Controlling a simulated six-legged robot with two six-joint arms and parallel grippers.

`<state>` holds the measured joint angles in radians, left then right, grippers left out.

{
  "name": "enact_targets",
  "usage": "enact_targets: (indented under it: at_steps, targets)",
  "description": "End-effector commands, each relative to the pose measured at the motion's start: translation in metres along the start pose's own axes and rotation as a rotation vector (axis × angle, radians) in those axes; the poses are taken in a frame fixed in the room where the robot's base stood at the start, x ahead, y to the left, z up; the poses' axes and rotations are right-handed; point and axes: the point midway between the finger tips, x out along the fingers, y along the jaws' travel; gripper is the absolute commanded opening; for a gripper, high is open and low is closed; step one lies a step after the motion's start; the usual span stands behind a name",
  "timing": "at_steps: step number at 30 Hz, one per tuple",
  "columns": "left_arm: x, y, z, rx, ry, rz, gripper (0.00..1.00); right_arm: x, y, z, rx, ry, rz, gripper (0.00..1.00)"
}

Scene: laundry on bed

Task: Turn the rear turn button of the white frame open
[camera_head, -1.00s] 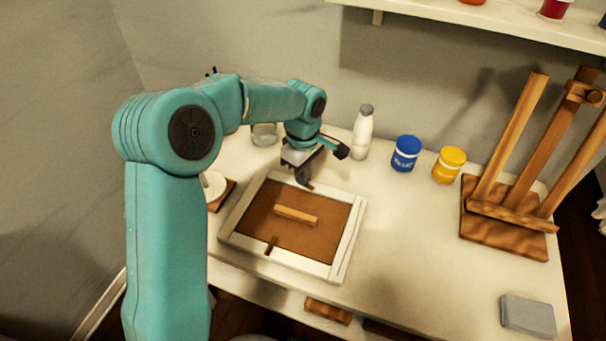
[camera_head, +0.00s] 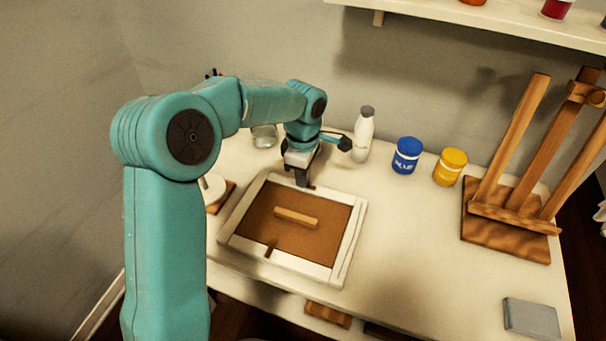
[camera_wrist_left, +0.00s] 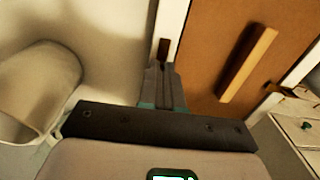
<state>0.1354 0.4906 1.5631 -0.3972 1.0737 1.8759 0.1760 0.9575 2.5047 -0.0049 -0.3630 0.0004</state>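The white frame (camera_head: 346,238) lies flat on the table with a brown back panel (camera_head: 318,238) and a wooden bar across its middle. The front turn button (camera_head: 271,248) reaches from the near rail onto the panel. The rear turn button (camera_head: 311,187) is at the far rail, partly hidden by my left gripper (camera_head: 303,184). In the left wrist view the dark rear button (camera_wrist_left: 163,48) sits just beyond the fingertips (camera_wrist_left: 160,70) and looks roughly in line with the rail. The left fingers look closed together, beside or touching the button; contact is unclear. My right gripper is not visible.
Behind the frame stand a glass jar (camera_head: 264,136), a white bottle (camera_head: 363,135), a blue jar (camera_head: 406,156) and a yellow jar (camera_head: 450,167). A wooden easel (camera_head: 507,222) stands at the right. A grey block (camera_head: 531,319) lies front right. The table between frame and easel is clear.

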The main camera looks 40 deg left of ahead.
Motion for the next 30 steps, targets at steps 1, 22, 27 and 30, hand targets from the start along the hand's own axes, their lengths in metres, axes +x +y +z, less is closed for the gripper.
enact_targets:
  at_steps: [1, 22, 27, 30]
  targets:
    - [0.000, 0.000, 0.000, -0.001, 0.000, -0.001, 0.00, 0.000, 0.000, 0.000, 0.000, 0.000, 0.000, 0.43]
    - [-0.038, 0.001, 0.001, 0.000, -0.001, 0.005, 0.30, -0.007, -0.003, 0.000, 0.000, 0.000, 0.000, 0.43]
    - [-0.085, 0.001, 0.001, 0.001, -0.001, 0.006, 0.30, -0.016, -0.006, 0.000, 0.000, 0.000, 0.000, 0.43]
    - [-0.111, 0.001, 0.001, 0.000, -0.002, 0.005, 0.30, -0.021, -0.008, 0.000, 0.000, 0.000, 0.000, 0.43]
